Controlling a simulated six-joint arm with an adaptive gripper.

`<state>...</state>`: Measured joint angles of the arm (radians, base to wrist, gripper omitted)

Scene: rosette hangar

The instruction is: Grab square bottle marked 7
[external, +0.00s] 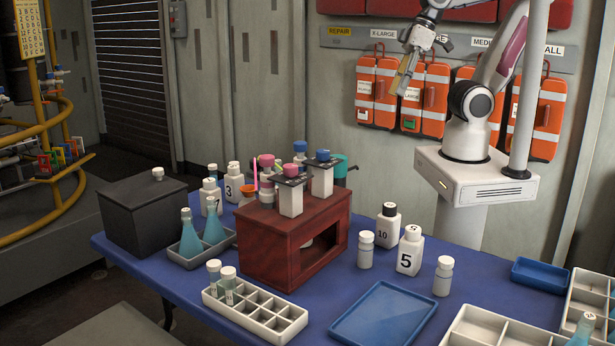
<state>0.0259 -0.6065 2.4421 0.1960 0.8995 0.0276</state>
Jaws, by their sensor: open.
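A white square bottle (210,199) stands at the back left of the blue table, behind the blue flasks. Its dark mark looks like a 7, but it is small and partly hidden. A square bottle marked 3 (233,184) is just right of it. Square bottles marked 10 (387,229) and 5 (410,252) stand right of the red-brown box. My gripper (401,84) is open and empty, raised in front of the orange bags, well above the table and far to the right of the bottle that looks like 7.
The red-brown box (268,252) carries several bottles and stands mid-table. A black box (140,222) and a grey tray with flasks (192,261) flank the back-left bottles. A blue tray (384,314) and a white divided tray (262,312) lie in front.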

